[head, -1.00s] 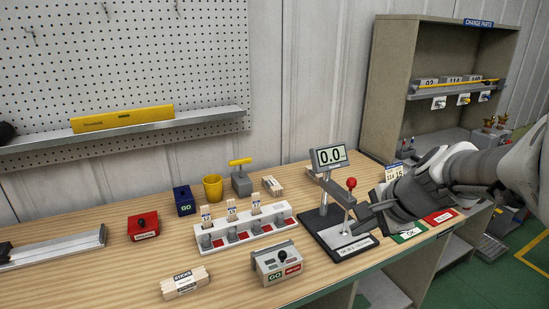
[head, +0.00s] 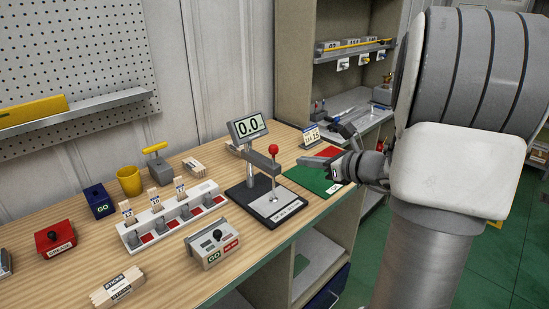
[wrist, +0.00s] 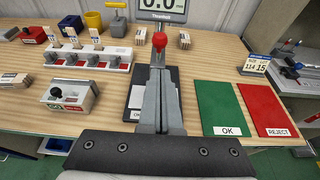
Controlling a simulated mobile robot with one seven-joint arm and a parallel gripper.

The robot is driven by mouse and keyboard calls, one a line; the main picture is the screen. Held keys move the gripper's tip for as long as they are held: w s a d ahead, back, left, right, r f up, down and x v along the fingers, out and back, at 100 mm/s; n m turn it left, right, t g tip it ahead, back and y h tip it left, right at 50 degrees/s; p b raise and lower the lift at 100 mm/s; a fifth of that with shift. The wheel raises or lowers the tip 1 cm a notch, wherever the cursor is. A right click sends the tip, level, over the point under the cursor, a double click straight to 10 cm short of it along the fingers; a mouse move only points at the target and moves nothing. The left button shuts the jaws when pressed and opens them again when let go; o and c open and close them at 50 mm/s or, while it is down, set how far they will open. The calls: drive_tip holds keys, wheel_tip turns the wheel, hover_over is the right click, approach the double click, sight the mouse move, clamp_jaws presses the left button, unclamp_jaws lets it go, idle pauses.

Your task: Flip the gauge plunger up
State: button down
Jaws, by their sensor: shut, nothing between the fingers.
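The gauge (head: 262,190) stands on the bench, with a dark base, an upright post and a display (head: 247,127) reading 0.0. Its plunger has a red ball knob (head: 273,150) on top of a thin rod, above the base plate. In the wrist view the red knob (wrist: 159,40) shows just beyond my fingertips, in line with them. My gripper (head: 301,162) is to the right of the plunger, at about knob height in the head view. Its fingers (wrist: 160,88) are shut and empty. Whether they touch the plunger cannot be told; they hide the rod in the wrist view.
A green OK mat (wrist: 221,105) and a red REJECT mat (wrist: 265,108) lie right of the gauge. A GO/NO-GO box (head: 212,245) and a white rack (head: 175,222) with sticks stand left.

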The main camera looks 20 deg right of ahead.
drive_tip(key=x, duration=1)
idle(0.4)
drive_tip(key=shift+r+p, duration=1.15)
drive_tip(key=shift+r, duration=1.65)
drive_tip(key=shift+s, duration=0.1)
